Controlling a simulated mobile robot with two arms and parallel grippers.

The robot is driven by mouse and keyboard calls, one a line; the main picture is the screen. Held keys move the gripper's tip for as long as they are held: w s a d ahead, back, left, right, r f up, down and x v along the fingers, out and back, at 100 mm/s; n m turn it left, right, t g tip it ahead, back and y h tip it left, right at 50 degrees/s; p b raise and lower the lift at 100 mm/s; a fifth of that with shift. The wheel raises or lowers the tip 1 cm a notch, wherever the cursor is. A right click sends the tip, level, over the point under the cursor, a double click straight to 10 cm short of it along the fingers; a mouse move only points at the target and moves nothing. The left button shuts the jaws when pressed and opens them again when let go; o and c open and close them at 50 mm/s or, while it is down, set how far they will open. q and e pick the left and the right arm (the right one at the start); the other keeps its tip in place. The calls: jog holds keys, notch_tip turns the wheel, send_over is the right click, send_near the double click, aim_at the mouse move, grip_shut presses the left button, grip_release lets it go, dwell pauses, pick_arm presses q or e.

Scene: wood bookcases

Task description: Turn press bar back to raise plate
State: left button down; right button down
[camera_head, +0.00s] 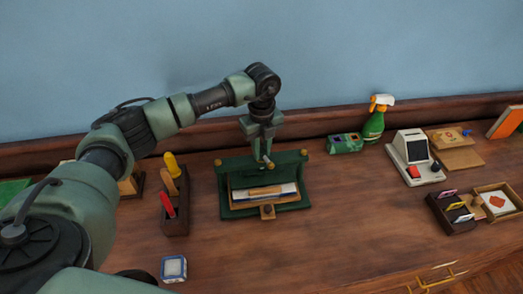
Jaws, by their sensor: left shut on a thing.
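The green press (234,176) stands on the wooden top in the middle, with brass knobs at its upper corners. A flat stack with white and tan layers (262,197) lies in its opening. My left gripper (263,152) points down at the middle of the press top and is shut on the press bar (267,162). A small brass-coloured end of the bar shows below the fingers; the rest is hidden by them. The plate cannot be told apart clearly inside the frame. My right gripper is not in view.
A tool holder (176,218) with coloured handles stands left of the press. A small blue-white box (173,268) lies in front. To the right are a green box (345,143), spray bottle (374,126), card machine (406,160) and trays (456,222). The top in front of the press is clear.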

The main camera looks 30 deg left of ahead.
pick_arm(q)
jog(key=n, duration=0.2)
jog(key=shift+r+n, duration=0.1)
jog(key=shift+n, duration=1.8)
jog(key=shift+w, duration=0.1)
jog(key=c, duration=1.3)
grip_release()
jog(key=shift+c, duration=0.2)
jog(key=shift+o, duration=0.3)
